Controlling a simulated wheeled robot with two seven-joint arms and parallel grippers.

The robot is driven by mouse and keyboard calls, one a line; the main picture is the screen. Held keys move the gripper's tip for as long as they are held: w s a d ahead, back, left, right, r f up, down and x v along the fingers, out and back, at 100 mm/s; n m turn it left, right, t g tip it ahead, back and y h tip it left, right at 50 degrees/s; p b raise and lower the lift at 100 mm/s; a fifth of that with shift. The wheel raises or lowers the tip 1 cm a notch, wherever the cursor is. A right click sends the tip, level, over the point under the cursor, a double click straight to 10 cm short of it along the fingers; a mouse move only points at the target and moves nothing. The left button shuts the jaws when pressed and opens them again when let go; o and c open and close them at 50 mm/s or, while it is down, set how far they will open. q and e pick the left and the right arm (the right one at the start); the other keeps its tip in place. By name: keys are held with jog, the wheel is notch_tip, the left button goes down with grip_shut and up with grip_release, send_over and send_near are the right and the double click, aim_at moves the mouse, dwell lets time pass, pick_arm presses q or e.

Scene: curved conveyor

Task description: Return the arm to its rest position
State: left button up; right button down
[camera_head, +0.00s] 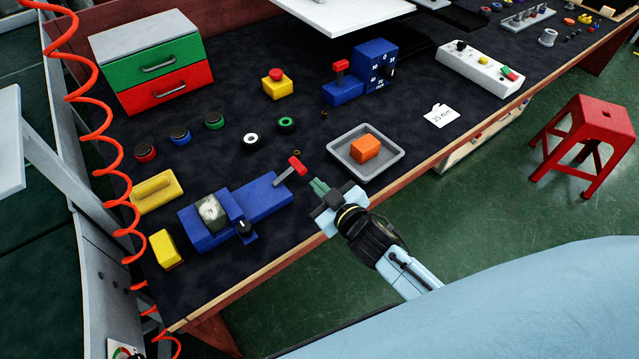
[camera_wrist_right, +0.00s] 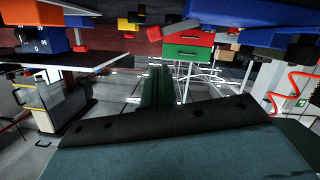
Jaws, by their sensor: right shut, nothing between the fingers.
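My right arm reaches in from the lower right of the head view. Its right gripper (camera_head: 319,187) is at the front edge of the dark workbench (camera_head: 225,285), with the fingers shut and nothing between them. The fingers point toward the red-handled lever of a blue device (camera_head: 262,197), with a small gap. The shut green fingers (camera_wrist_right: 157,88) also show in the right wrist view. My left gripper is in neither view.
A grey tray (camera_head: 385,168) with an orange block (camera_head: 366,149) sits right of the gripper. A second blue device (camera_head: 373,67) and a drawer box (camera_head: 152,60) stand farther back. A red coiled cable (camera_head: 88,105) hangs at left. A red stool (camera_head: 585,135) stands right.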

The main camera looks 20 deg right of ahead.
dwell(0.3)
jog(key=s+d+r+m+g+h, duration=0.15)
jog(key=s+g, duration=0.45)
jog(key=s, duration=0.6)
jog(key=s+d+m+g+h, duration=0.15)
jog(key=s+g, duration=0.45)
jog(key=s, duration=0.6)
notch_tip(320, 180, down, 25)
jog(key=s+g, duration=0.1)
jog(key=s, duration=0.1)
jog(key=s+d+f, duration=0.1)
jog(key=s+f, duration=0.6)
jog(key=s, duration=0.1)
jog(key=s+d+f+g, duration=0.1)
jog(key=s+d+f, duration=0.1)
jog(key=s+f, duration=0.5)
jog(key=shift+s+d+f+y, duration=0.25)
jog(key=shift+s+y, duration=0.05)
jog(key=shift+s, duration=0.2)
